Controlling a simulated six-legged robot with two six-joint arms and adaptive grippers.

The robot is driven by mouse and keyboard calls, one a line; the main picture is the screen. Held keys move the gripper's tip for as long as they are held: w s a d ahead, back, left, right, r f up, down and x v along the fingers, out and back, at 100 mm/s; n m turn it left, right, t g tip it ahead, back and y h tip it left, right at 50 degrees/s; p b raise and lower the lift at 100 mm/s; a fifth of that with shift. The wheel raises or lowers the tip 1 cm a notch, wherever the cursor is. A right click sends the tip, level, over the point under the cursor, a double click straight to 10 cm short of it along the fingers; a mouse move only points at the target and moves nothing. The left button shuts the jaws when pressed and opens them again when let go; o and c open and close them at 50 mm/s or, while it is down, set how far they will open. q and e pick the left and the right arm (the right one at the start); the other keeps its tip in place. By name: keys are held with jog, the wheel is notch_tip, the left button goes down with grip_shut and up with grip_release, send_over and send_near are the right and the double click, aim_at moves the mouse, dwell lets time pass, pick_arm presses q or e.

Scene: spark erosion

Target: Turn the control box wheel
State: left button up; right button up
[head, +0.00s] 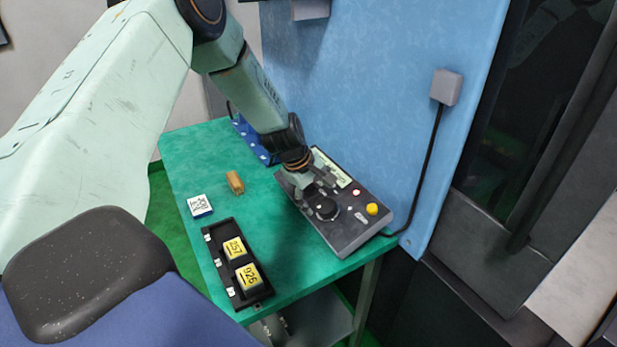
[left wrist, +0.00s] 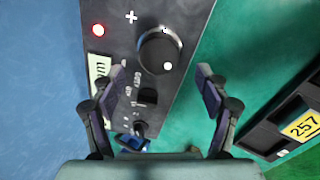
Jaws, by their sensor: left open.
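The grey control box (head: 347,233) lies on the green table against the blue panel. Its black round wheel (head: 326,208) also shows near the top of the left wrist view (left wrist: 160,50), with a white dot on its face. My left gripper (head: 312,199) is over the box, close beside the wheel. In the left wrist view its two fingers (left wrist: 160,85) are spread wide and nothing is between them; the wheel appears beyond the fingertips. I cannot tell whether a finger touches the box. A red light (left wrist: 98,30) and a yellow button (head: 372,209) are on the box. My right gripper is not in view.
A black tray (head: 215,262) with yellow blocks marked 257 and 926 lies at the table's front. A white labelled block (head: 200,205) and a tan block (head: 235,182) lie left of the box. A blue item (head: 250,138) is behind my arm. A cable (head: 432,150) runs down the blue panel.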

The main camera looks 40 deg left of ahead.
pick_arm(q)
jog(key=v, duration=0.7)
jog(key=shift+r, duration=0.15)
dwell(0.5)
dwell(0.4)
jog(key=s+d+f+m+g, duration=0.3)
jog(key=s+d+f+m, duration=0.6)
jog(key=s+d+f, duration=0.55)
jog(key=s+f+m+g+y, duration=0.15)
jog(key=s+m, duration=0.25)
jog(key=s, duration=0.7)
jog(key=s+f+m, duration=0.3)
jog(key=s, duration=0.7)
notch_tip(320, 180, down, 18)
jog(key=b, duration=1.8)
jog(key=shift+w+d, duration=0.15)
jog(key=shift+d, duration=0.3)
